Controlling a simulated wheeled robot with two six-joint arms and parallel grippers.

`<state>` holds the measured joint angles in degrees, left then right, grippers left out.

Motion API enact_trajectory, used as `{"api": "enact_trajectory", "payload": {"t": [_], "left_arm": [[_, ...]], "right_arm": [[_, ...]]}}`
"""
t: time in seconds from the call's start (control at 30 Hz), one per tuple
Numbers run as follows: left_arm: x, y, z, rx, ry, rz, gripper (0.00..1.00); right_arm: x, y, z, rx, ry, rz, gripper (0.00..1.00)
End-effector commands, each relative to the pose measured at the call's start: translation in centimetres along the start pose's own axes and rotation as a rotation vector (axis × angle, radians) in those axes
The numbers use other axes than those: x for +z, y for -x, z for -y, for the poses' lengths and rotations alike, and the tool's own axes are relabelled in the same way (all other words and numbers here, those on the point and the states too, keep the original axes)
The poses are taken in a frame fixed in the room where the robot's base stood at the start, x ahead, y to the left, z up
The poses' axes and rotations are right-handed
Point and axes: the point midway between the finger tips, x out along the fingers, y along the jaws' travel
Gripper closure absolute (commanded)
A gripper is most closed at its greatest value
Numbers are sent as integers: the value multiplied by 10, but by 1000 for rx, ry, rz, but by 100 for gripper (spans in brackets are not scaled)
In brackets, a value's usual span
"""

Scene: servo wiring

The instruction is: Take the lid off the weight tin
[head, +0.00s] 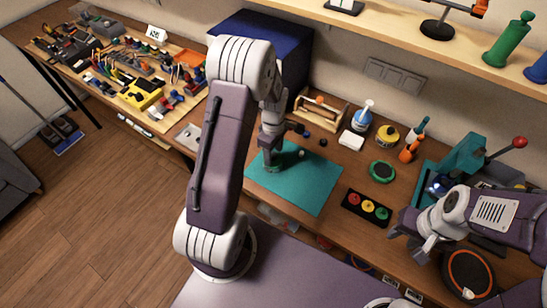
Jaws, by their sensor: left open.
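On the teal mat (312,185), a small dark greenish round thing (277,170), perhaps the weight tin, sits under my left gripper (271,158). My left gripper points down over the left back part of the mat, with its fingers at or just above this thing. The gripper hides part of it, and I cannot tell whether a lid is on it or whether the fingers touch it. My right gripper (407,236) is low at the right, over the front of the bench, apart from the mat. Its fingers are too small to read.
A green round disc (382,171) and a black tray with coloured discs (367,207) lie right of the mat. A teal press (458,160) stands right.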

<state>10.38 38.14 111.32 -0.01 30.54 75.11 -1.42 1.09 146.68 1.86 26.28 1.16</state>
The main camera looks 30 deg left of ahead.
Motion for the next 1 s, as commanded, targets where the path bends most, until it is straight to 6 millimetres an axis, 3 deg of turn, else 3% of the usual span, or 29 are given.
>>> {"api": "enact_trajectory", "payload": {"t": [0.07, 0.1, 0.27, 0.67, 0.87, 1.0], "left_arm": [[0, 0, 0, 0, 0, 0, 49], [0, 0, 0, 0, 0, 0, 54], [0, 0, 0, 0, 0, 0, 99], [0, 7, -1, 2, 0, -1, 100], [0, 39, -2, 6, 0, -2, 100], [29, 57, 4, 4, -7, -1, 100]], "right_arm": [[0, 0, 0, 0, 0, 0, 64], [0, 0, 0, 0, 0, 0, 64], [0, 0, 0, 0, 0, 0, 64], [0, -1, 0, 0, 0, 0, 64], [0, -5, 0, 0, 0, 0, 64], [1, -10, 0, 0, 0, 0, 64]]}}
